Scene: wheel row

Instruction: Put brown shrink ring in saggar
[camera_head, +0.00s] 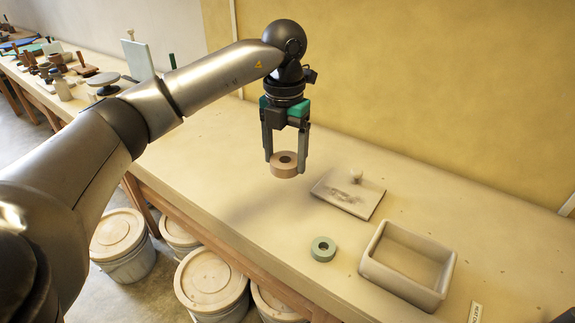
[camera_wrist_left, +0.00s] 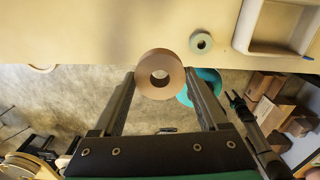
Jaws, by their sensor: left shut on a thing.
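The brown shrink ring (camera_head: 284,170) is held between the two fingers of my left gripper (camera_head: 286,158), raised above the table. In the left wrist view the ring (camera_wrist_left: 160,92) sits between the fingertips with its round hole showing. The saggar (camera_head: 407,264) is a pale open rectangular box at the right of the table, and it looks empty. Its corner also shows in the left wrist view (camera_wrist_left: 248,27). The left gripper is to the left of and behind the saggar, apart from it.
A green ring (camera_head: 323,249) lies on the table just left of the saggar. A flat slab with a pale knob (camera_head: 347,193) lies behind it. Lidded buckets (camera_head: 212,279) stand on the floor below the table's front edge. Pottery tools crowd the far left.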

